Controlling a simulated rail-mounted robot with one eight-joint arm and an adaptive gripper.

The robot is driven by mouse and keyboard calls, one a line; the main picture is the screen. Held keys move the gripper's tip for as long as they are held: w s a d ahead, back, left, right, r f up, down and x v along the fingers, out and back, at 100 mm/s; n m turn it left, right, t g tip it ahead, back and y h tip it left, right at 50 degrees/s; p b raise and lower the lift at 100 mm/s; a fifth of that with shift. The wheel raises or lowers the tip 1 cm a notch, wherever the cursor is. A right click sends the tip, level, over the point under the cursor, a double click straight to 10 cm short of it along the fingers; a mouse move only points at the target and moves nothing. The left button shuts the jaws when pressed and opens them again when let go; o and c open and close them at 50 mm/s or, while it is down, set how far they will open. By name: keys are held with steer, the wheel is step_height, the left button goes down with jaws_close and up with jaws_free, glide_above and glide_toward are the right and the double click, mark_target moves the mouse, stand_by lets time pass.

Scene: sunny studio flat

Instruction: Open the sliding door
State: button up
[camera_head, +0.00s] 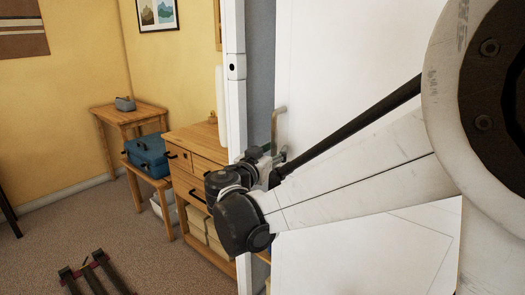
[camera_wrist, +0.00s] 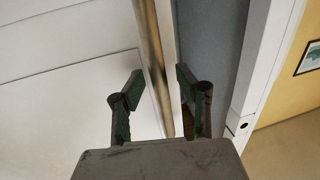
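The white sliding door (camera_head: 345,45) fills the right of the head view and the left of the wrist view (camera_wrist: 60,75). Its upright metal bar handle (camera_head: 279,122) is near the door's left edge in the head view. In the wrist view the handle (camera_wrist: 152,45) runs down between the two fingers of my gripper (camera_wrist: 158,88). The fingers are apart, with visible space on both sides of the bar, and the gripper looks open. In the head view my gripper is at the handle, its fingers partly hidden by my wrist.
A white door post (camera_head: 236,95) stands left of the door, with a grey strip (camera_head: 261,70) between them. Beyond are a wooden drawer cabinet (camera_head: 190,142), a blue case (camera_head: 149,153) and a small wooden table (camera_head: 128,112). Carpeted floor (camera_head: 60,235) is mostly free at left.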

steer(key=shift+s, duration=0.1)
steer(key=v, duration=0.7)
steer(key=shift+s+a, duration=0.1)
steer(key=shift+s, duration=0.05)
steer(key=s+d+f+n+g+y, duration=0.1)
steer(key=s+d+f+g, duration=0.15)
steer(key=s+d, duration=0.35)
steer(key=s+d+f+n+g+y, duration=0.2)
steer(key=s+d+g, duration=0.1)
steer(key=d, duration=0.6)
steer(key=s+f+n+g+y, duration=0.1)
steer(key=s+f+y, duration=0.2)
steer(key=s, duration=0.5)
steer(key=s+f+n+g+y+p, duration=0.1)
steer(key=s+f+n+y, duration=0.1)
steer(key=s, duration=0.7)
steer(key=shift+s+d+f+y, duration=0.2)
steer(key=shift+d+f+y, duration=0.25)
steer(key=shift+y, duration=0.35)
steer(key=shift+g, duration=0.25)
stand_by(0.5)
